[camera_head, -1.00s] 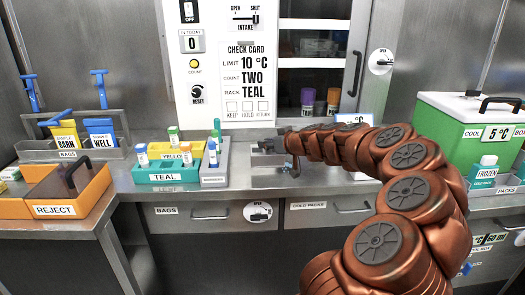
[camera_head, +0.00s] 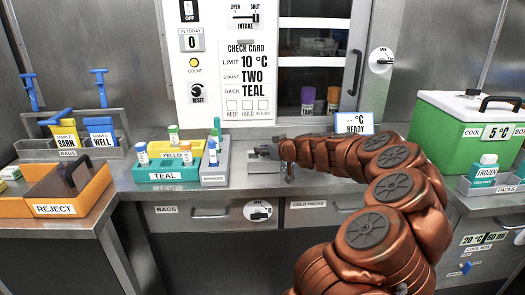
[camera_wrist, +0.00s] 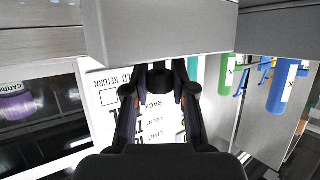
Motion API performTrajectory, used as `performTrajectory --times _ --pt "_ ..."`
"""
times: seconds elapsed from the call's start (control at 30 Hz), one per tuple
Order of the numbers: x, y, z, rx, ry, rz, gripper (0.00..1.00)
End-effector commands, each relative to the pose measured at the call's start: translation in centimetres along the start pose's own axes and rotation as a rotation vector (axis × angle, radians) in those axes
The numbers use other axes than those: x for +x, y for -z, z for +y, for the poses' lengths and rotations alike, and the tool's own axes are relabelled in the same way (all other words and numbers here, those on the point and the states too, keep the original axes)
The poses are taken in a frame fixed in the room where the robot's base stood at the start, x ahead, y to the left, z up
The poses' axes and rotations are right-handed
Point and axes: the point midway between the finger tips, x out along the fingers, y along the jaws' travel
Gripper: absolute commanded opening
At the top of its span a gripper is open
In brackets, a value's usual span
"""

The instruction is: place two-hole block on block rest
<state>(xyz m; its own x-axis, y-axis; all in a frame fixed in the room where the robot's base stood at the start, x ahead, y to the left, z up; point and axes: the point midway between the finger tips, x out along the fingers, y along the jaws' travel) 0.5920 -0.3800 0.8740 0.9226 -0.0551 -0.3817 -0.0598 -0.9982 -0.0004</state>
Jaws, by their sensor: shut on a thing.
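My gripper (camera_head: 268,151) is low over the counter, in front of the check card panel. In the wrist view my gripper (camera_wrist: 160,88) is shut, its fingertips against a plain grey block (camera_wrist: 160,30) that fills the top middle. I take this to be the two-hole block; its holes do not show. In the head view the held block is small and hard to separate from the grey metal around my gripper. A grey metal shape (camera_head: 262,166) lies on the counter just below my gripper; I cannot tell whether it is the block rest.
Left of my gripper stand a grey rack (camera_head: 214,180), a teal rack (camera_head: 165,176) and a yellow rack (camera_head: 176,154) with vials. An orange reject tray (camera_head: 54,209) is far left. A display reading READY (camera_head: 354,123) and a green cool box (camera_head: 460,133) are right.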

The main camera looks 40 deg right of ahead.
Motion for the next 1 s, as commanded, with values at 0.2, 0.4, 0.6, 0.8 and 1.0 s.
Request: performTrajectory --times 0.2,0.4,0.6,0.8,1.0 --pt "0.1 -0.1 0.0 0.0 -0.001 0.0 0.35" --pt "0.1 -0.1 0.0 0.0 -0.001 0.0 0.5" --pt "0.1 -0.1 0.0 0.0 -0.001 0.0 0.5" --pt "-0.5 0.1 0.1 0.001 -0.001 0.0 0.5" --pt "-3.0 0.0 0.2 0.0 -0.004 0.001 0.5"
